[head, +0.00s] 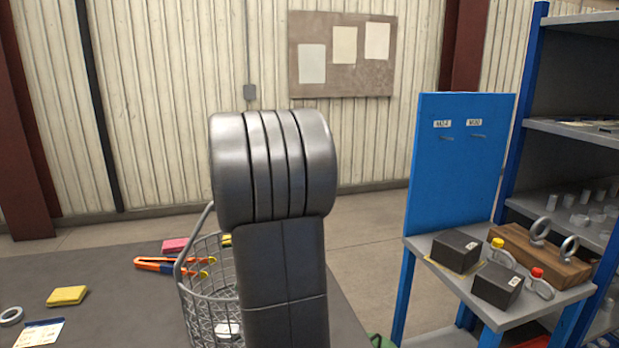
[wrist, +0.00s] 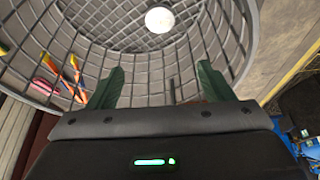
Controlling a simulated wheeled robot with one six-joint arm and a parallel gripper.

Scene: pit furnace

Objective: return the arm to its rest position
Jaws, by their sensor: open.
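My arm (head: 275,200) rises in the middle of the head view, and its bent joint hides part of the table and basket behind it. My gripper (wrist: 160,82) shows only in the wrist view. Its two dark green fingers stand well apart with nothing between them. They point into a grey wire basket (wrist: 215,30), which also shows in the head view (head: 186,287). A white round thing (wrist: 159,19) lies in the basket ahead of the fingertips. How deep the fingers are in the basket I cannot tell.
Orange-handled pliers (head: 160,265), a pink block (head: 175,245), a yellow block (head: 67,296) and a tape roll (head: 11,316) lie on the dark table (head: 110,270). At right, a blue-backed stand (head: 455,160) holds dark boxes and shackles beside a shelf unit (head: 575,130).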

